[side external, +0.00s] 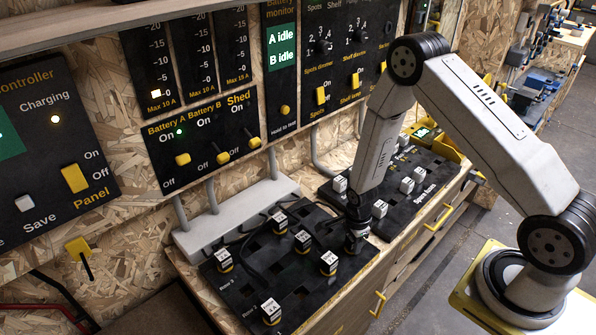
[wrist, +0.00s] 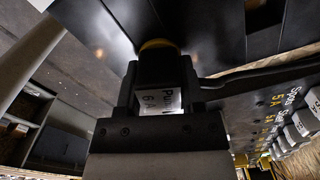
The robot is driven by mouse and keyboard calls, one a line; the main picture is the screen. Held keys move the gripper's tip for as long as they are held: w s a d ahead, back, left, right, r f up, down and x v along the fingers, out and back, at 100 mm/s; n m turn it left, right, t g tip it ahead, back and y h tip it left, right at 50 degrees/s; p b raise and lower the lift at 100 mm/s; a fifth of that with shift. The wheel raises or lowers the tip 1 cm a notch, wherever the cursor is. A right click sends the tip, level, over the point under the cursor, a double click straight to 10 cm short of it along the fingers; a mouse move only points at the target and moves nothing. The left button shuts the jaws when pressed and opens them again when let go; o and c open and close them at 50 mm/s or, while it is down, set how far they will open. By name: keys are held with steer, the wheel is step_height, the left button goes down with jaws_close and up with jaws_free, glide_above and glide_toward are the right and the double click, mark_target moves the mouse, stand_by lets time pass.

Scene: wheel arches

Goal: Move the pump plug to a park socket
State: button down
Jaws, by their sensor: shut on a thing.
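The pump plug (wrist: 158,100) has a white label reading Pump 6A and a yellow band at its far end. My gripper (wrist: 160,88) is shut on it, with a jaw on each side. A dark cable (wrist: 255,72) runs from it to the right. In the side external view my gripper (side external: 356,232) points down over the right part of the black socket board (side external: 300,262). There the plug is mostly hidden by the jaws. The yellow band is close to the dark board in the wrist view; I cannot tell whether the plug is seated.
Several white-topped plugs, one (side external: 328,262) close to my gripper and one (side external: 271,312) at the front, stand on the board with loose cables. A second black board (side external: 430,170) with white plugs lies to the right. A grey ledge (side external: 235,215) and wall switch panels are behind.

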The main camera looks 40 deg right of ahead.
stand_by(0.3)
jaws_free()
stand_by(0.4)
steer(key=shift+r, duration=4.45)
steer(key=shift+a+r+n, duration=0.15)
steer(key=shift+r+n, duration=0.35)
steer(key=s+a+r+n+t, duration=0.1)
steer(key=s+a+r+n, duration=0.1)
steer(key=r+n, duration=0.5)
steer(key=s+a+r+n+t, duration=0.1)
steer(key=s+a+r+n, duration=0.2)
steer(key=n, duration=1.1)
step_height(320, 180, up, 5)
steer(key=shift+s+r+t, duration=0.1)
steer(key=shift+s+t, duration=0.2)
steer(key=shift+s, duration=0.8)
